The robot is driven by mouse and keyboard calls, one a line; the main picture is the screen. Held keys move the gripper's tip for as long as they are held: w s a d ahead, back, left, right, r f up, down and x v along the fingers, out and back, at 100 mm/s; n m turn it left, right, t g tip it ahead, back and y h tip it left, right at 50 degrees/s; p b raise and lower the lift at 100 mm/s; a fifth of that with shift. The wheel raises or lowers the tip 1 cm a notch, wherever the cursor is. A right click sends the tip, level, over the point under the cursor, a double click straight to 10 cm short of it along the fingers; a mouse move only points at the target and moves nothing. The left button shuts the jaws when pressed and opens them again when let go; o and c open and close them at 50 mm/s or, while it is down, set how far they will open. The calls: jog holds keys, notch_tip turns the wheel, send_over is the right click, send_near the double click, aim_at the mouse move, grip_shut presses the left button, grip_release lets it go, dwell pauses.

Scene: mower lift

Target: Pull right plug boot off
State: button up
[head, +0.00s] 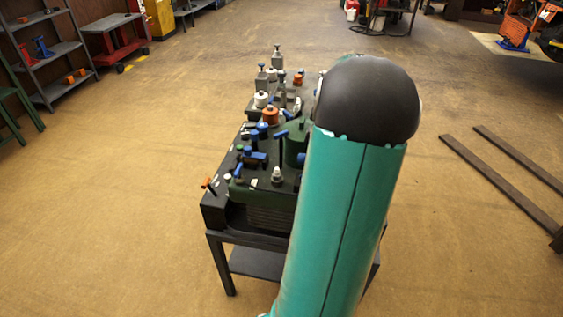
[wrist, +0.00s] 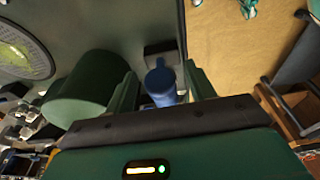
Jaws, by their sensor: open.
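In the wrist view my gripper (wrist: 161,70) is open, with one dark green finger on each side of a blue boot-like part (wrist: 160,86). The blue part stands between the fingers, and a gap shows on both sides. It is fixed near a dark grey block on a dark panel. I cannot tell for sure that it is the right plug boot. In the head view my teal arm covers my gripper and the right side of the machine (head: 262,190). A blue part (head: 301,158) peeks out at the arm's left edge.
A green cylinder (wrist: 88,88) stands close to the left finger in the wrist view. The machine sits on a dark stand (head: 224,266) and carries several blue, orange and white fittings. Shelves (head: 48,52) stand at the far left; dark rails (head: 505,185) lie at right. Floor between is clear.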

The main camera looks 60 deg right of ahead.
jog(key=shift+r, duration=3.55)
jog(key=shift+w+a, duration=0.1)
jog(key=w+a+r+m+h, duration=0.1)
jog(key=w+a+r, duration=0.15)
jog(key=a, duration=0.55)
jog(key=w+a+r, duration=0.2)
jog(key=w+a, duration=0.2)
jog(key=a, duration=0.3)
jog(key=w+a+r+m+h, duration=0.1)
jog(key=w+a+r, duration=0.15)
jog(key=a, duration=0.55)
jog(key=s+a+m+t, duration=0.1)
jog(key=s+a, duration=0.2)
jog(key=a, duration=0.8)
jog(key=s+a+m+t+y, duration=0.1)
jog(key=s+a+t, duration=0.1)
jog(key=a, duration=1)
jog(key=shift+s+f+m+t, duration=0.3)
jog(key=shift+s+f, duration=0.15)
jog(key=shift+s, duration=0.05)
